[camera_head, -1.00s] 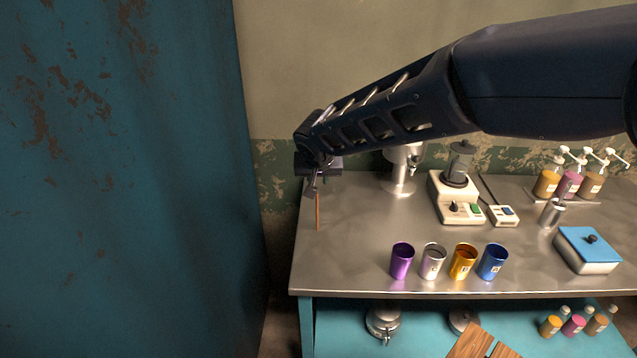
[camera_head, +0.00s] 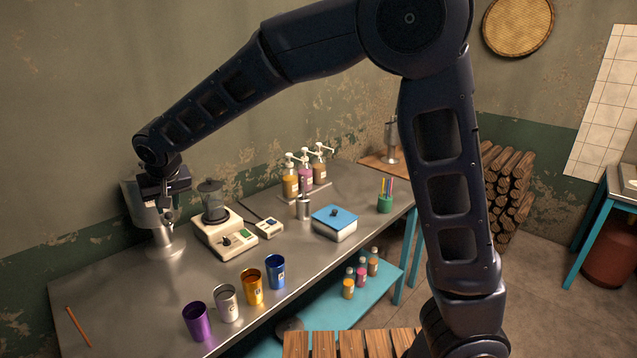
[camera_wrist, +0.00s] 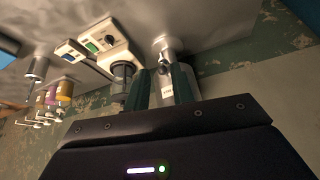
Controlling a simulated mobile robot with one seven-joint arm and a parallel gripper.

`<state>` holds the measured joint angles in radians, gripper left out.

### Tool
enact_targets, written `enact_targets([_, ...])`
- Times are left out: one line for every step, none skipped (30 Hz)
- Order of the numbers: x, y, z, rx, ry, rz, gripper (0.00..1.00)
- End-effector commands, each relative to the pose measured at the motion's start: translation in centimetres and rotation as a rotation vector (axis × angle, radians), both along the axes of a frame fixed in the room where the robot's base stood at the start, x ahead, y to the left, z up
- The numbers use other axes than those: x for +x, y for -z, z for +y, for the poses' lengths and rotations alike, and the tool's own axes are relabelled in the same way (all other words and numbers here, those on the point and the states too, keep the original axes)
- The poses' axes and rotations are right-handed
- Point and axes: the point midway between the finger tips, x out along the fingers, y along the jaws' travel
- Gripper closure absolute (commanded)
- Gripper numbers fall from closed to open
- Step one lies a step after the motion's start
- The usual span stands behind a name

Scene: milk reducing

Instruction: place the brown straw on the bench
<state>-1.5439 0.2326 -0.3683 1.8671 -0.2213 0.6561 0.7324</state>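The brown straw (camera_head: 78,326) lies flat on the bare left end of the metal bench (camera_head: 120,300), well apart from my gripper. The straw is out of the wrist view. My gripper (camera_head: 170,217) is raised above the back of the bench, in front of a steel dispenser in the head view. In the wrist view its two dark fingers (camera_wrist: 161,80) stand apart with nothing held between them; the dispenser shows behind the gap.
Purple, silver, gold and blue cups stand along the front edge. The steel dispenser (camera_head: 165,240), blender base (camera_head: 224,232), pump bottles (camera_head: 305,172), blue-lidded box (camera_head: 335,223) and green straw holder (camera_head: 385,203) stand farther right. Bench around the straw is clear.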

Motion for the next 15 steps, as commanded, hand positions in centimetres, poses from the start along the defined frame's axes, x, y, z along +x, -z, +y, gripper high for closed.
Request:
enact_targets([1.9,-0.7,-2.3,0.001,0.027,0.01,0.76])
enact_targets([2.8,-1.1,-3.4,0.001,0.039,0.015,0.76])
enact_targets([4.0,-1.5,-5.0,0.0,0.053,0.022,0.76])
enact_targets([4.8,-1.8,-6.3,-0.001,0.065,0.026,0.76])
enact_targets([5.6,-2.1,-7.5,-0.001,0.075,0.031,0.76])
enact_targets([6.5,-2.5,-9.1,-0.001,0.089,0.037,0.76])
enact_targets([7.2,-2.8,-10.3,-0.002,0.099,0.04,0.76])
enact_targets([7.8,-3.1,-11.6,-0.002,0.11,0.045,0.76])
enact_targets([8.6,-3.5,-13.3,-0.003,0.124,0.05,0.76])
enact_targets([9.2,-3.8,-14.5,-0.002,0.134,0.053,0.76])
enact_targets([9.7,-4.0,-15.8,-0.001,0.144,0.057,0.76])
enact_targets([10.2,-4.3,-17.5,-0.001,0.157,0.062,0.76])
enact_targets([10.7,-4.6,-18.7,0.001,0.167,0.065,0.76])
enact_targets([11.1,-4.9,-20.0,0.001,0.177,0.068,0.76])
enact_targets([11.5,-5.2,-21.7,0.001,0.19,0.071,0.76])
